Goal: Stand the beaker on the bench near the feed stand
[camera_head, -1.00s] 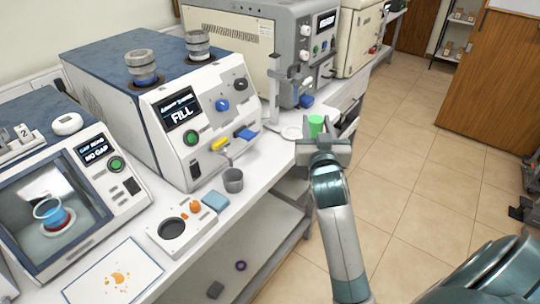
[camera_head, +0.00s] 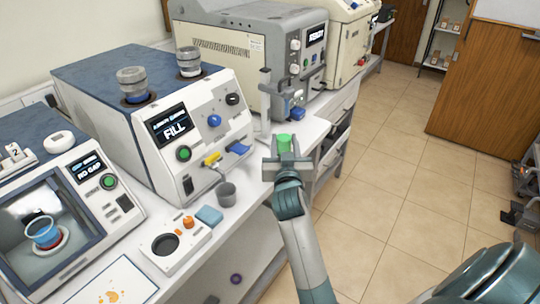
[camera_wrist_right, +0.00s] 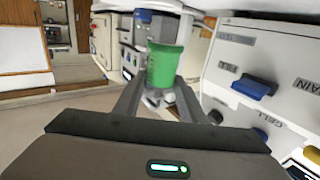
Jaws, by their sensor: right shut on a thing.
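My right gripper (camera_head: 285,160) is shut on the beaker (camera_head: 284,141), whose green side shows between the fingers. In the right wrist view the beaker (camera_wrist_right: 162,65) is bright green and roughly upright, gripped between both fingers (camera_wrist_right: 160,100). In the head view the gripper hides its lower part, and I cannot tell whether it touches the bench. The upright post that looks like the feed stand (camera_head: 265,105) is just left of and behind the beaker, at the bench (camera_head: 245,195). My left gripper is not in view.
A machine reading FILL (camera_head: 174,130), with blue and yellow levers, stands left of the gripper. A grey cup (camera_head: 226,193), a blue block (camera_head: 209,215) and a panel with a dark round well (camera_head: 165,245) are on the bench in front. Open floor (camera_head: 390,210) lies right.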

